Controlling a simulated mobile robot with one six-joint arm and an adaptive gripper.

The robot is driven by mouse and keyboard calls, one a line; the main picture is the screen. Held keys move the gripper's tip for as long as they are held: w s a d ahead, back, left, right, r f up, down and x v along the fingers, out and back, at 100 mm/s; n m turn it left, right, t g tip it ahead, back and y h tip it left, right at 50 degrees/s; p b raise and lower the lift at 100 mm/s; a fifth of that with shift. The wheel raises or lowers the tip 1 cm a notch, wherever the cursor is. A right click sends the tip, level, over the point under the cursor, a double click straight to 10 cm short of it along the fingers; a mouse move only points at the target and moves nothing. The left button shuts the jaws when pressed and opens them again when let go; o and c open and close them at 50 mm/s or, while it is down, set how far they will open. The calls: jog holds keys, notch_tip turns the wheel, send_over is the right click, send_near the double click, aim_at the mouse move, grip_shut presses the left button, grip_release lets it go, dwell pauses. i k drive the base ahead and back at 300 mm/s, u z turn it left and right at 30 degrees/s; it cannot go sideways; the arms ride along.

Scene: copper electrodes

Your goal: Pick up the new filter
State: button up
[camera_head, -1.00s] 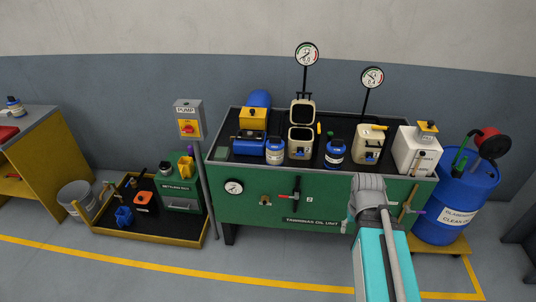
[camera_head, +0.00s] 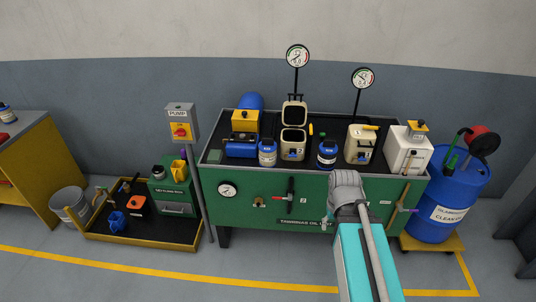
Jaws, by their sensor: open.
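Two blue jars with pale labels stand on the dark top of the green oil unit (camera_head: 260,205), one left (camera_head: 267,156) and one right (camera_head: 327,157) of an open cream housing marked 2 (camera_head: 293,145). The housing's lid is up. Another blue jar (camera_head: 5,114) stands on the bench at the far left, cut by the picture edge. Labels are too small to read, so I cannot tell which item is the new filter. My arm rises at the lower right, in front of the unit. My gripper does not show.
A closed cream housing (camera_head: 361,145) and a white tank (camera_head: 407,150) stand on the unit's right. Two gauges rise behind. A blue drum (camera_head: 447,190) stands right. The pump post (camera_head: 183,130) and a yellow-edged tray (camera_head: 140,241) are left. Floor in front is clear.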

aim_at(267, 146)
jog(key=i, duration=0.95)
